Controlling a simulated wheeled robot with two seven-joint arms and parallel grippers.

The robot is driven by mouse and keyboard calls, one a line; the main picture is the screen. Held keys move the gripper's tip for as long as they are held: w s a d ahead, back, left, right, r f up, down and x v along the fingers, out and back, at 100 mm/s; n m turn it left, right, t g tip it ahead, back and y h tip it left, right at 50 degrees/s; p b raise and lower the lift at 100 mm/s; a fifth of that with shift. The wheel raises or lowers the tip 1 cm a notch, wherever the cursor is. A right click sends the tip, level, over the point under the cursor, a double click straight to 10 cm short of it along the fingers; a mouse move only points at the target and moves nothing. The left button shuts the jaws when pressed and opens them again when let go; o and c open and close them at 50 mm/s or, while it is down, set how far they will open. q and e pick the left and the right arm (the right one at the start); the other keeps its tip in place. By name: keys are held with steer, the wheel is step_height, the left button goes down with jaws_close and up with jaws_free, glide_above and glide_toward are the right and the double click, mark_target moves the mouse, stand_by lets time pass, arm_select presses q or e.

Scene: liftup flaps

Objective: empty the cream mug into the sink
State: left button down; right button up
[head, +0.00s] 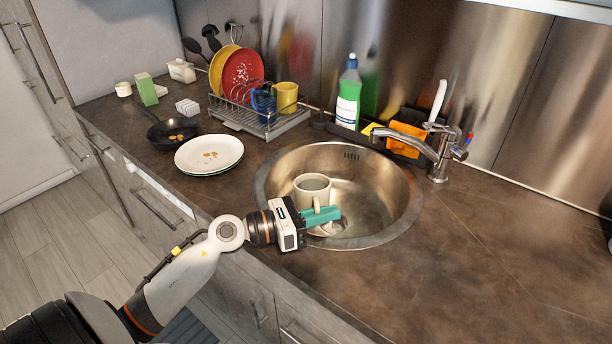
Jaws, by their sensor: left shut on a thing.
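The cream mug (313,186) is upright, over the left part of the round metal sink (386,186). A greyish content shows inside its rim. My left gripper (322,214) has teal fingers and is shut on the mug, at its near side where the handle is. The fingers hide part of the mug's lower side. I cannot tell whether the mug's base touches the sink. My right gripper is not in view.
The tap (420,148) reaches over the sink's back right rim. A green soap bottle (348,95) stands behind the sink. Left are stacked plates (209,153), a pan (172,133) and a dish rack (262,122). The counter on the right is clear.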

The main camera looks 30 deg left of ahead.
mark_target(326, 182)
arm_select(q)
steer(key=shift+w+a+r+n, duration=0.15)
steer(key=shift+w+r+n, duration=0.05)
steer(key=shift+r+n, duration=0.1)
steer(key=shift+w+a+n+p, duration=0.45)
steer(key=shift+n+p, duration=0.25)
steer(key=shift+p, duration=0.3)
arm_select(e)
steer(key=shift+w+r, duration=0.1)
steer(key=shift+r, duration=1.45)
arm_select(q)
steer(key=shift+w, duration=0.15)
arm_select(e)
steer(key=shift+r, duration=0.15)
arm_select(q)
steer(key=shift+w+a+r+n+g+p, duration=0.1)
steer(key=shift+w+a+n+g+p, duration=0.3)
steer(key=shift+n+p, duration=0.4)
steer(key=shift+w+a+p, duration=0.25)
steer(key=shift+w+p, duration=0.05)
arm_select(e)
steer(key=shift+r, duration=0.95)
arm_select(q)
steer(key=shift+w+a+n+p, duration=0.35)
steer(key=shift+n+p, duration=0.15)
steer(key=shift+n, duration=0.1)
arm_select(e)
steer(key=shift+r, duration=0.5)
